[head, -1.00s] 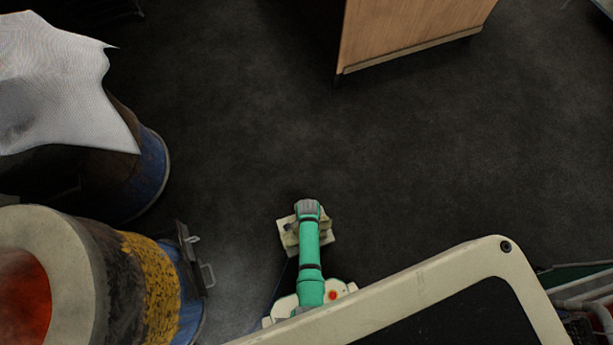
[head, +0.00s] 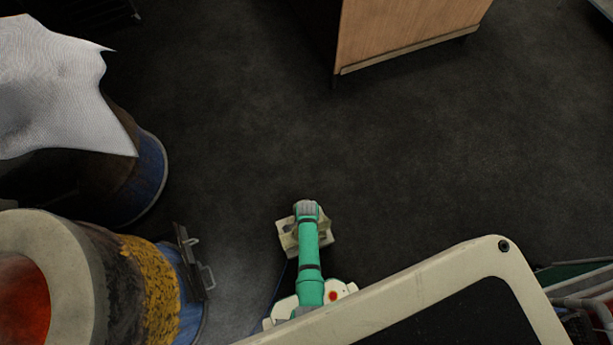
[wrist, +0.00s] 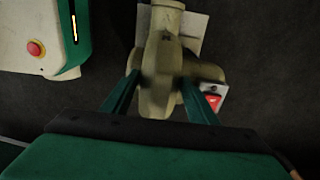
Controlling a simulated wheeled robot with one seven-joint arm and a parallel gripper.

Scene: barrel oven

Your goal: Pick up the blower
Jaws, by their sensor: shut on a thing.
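The blower (wrist: 160,62) is a beige, rounded machine with a pale plate behind it and a small box with a red mark on its right side. In the wrist view my gripper (wrist: 160,88) has one green finger on each side of the blower's narrow middle, shut on it. In the head view the blower (head: 287,240) shows only in part, at the lower middle, beneath my green arm. My arm hides the gripper's fingers there. I cannot tell whether the blower touches the floor.
The barrel oven (head: 165,285) with a glowing opening stands at the lower left, its latch towards the blower. Another blue-based barrel (head: 150,180) under a white sheet (head: 60,85) is behind it. A wooden cabinet (head: 405,35) stands at the top. The dark floor (head: 420,160) between is clear.

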